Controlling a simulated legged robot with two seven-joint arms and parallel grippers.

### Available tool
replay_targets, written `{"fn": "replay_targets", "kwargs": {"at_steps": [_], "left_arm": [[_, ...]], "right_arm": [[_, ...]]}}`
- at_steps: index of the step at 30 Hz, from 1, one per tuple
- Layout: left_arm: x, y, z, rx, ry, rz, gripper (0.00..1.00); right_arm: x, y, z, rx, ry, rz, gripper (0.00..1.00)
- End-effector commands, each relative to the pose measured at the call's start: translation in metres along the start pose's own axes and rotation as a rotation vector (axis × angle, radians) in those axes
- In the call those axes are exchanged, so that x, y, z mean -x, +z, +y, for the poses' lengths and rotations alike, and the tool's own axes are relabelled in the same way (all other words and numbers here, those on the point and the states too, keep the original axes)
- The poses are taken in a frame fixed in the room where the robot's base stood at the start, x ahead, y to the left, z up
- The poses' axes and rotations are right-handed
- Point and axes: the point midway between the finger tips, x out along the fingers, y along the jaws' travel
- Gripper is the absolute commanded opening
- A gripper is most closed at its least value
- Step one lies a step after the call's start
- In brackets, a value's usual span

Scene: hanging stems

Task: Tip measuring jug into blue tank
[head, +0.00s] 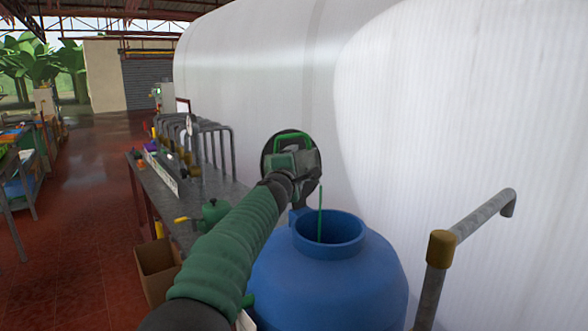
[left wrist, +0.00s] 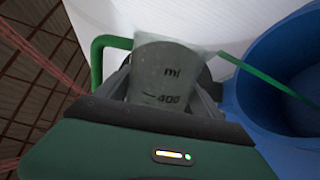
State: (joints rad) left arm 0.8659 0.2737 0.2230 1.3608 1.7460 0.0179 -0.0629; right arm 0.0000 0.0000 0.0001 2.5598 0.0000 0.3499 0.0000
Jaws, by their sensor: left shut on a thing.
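My left gripper (head: 304,178) is shut on the measuring jug, just above and left of the blue tank's mouth. The jug is mostly hidden behind the gripper in the head view. A thin green strip (head: 320,210) runs from near the jug into the neck; liquid or solid, I cannot tell. My right gripper is out of view.
A large white tank (head: 440,130) fills the right side behind the blue tank. A grey pipe with a brass fitting (head: 441,248) stands at right. A workbench (head: 170,195) with pipes and tools is at left, and a cardboard box (head: 157,270) sits on the floor.

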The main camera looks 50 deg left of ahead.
Motion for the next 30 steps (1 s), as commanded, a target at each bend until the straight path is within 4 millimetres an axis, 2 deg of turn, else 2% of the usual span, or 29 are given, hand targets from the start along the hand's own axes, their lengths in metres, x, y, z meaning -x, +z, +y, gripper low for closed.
{"fn": "replay_targets", "kwargs": {"at_steps": [1, 5, 13, 18, 30], "left_arm": [[0.0, 0.002, -0.011, -0.043, 0.0, -0.001, 0.34], [0.0, 0.006, -0.019, -0.153, -0.001, 0.008, 0.34], [0.001, 0.007, -0.016, -0.178, -0.001, 0.01, 0.34], [0.0, 0.012, -0.011, -0.275, -0.002, 0.016, 0.34], [0.0, 0.011, -0.013, -0.272, -0.002, 0.015, 0.34]], "right_arm": [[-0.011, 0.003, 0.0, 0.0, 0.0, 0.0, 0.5], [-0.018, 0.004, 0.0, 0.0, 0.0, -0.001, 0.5], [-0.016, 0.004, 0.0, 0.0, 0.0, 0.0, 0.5], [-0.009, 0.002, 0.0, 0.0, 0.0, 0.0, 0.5], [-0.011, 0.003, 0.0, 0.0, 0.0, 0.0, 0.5]]}}
